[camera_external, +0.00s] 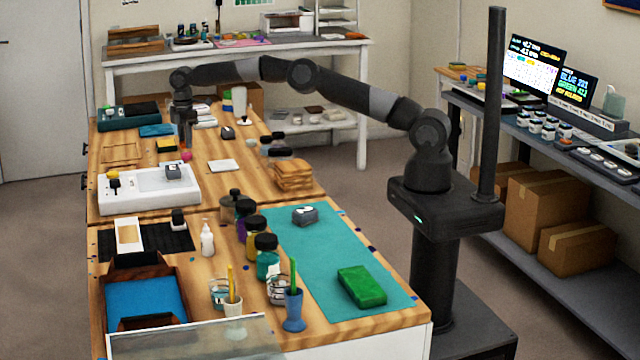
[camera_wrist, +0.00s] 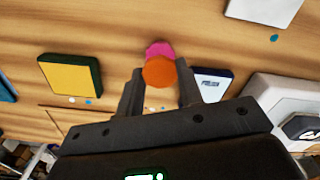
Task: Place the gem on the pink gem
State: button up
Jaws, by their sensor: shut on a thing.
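My gripper (camera_wrist: 159,70) is shut on an orange round gem (camera_wrist: 158,73), which sits between its two fingers in the wrist view. The pink gem (camera_wrist: 159,49) shows just beyond the orange gem, partly hidden by it. I cannot tell whether the two touch. In the external view my gripper (camera_external: 185,143) points down over the wooden bench, and the pink gem (camera_external: 186,155) shows close by its fingertips.
A yellow-topped dark block (camera_wrist: 71,74) lies left of the gripper in the wrist view. A small blue-and-white box (camera_wrist: 211,84) is close to the right finger. A white tray (camera_external: 150,202) and a white square (camera_external: 224,166) are nearby on the bench (camera_external: 262,170).

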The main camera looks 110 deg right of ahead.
jog(key=shift+f, duration=0.9)
jog(key=o, duration=0.9)
jog(key=shift+f, duration=0.15)
jog(key=shift+o, duration=0.2)
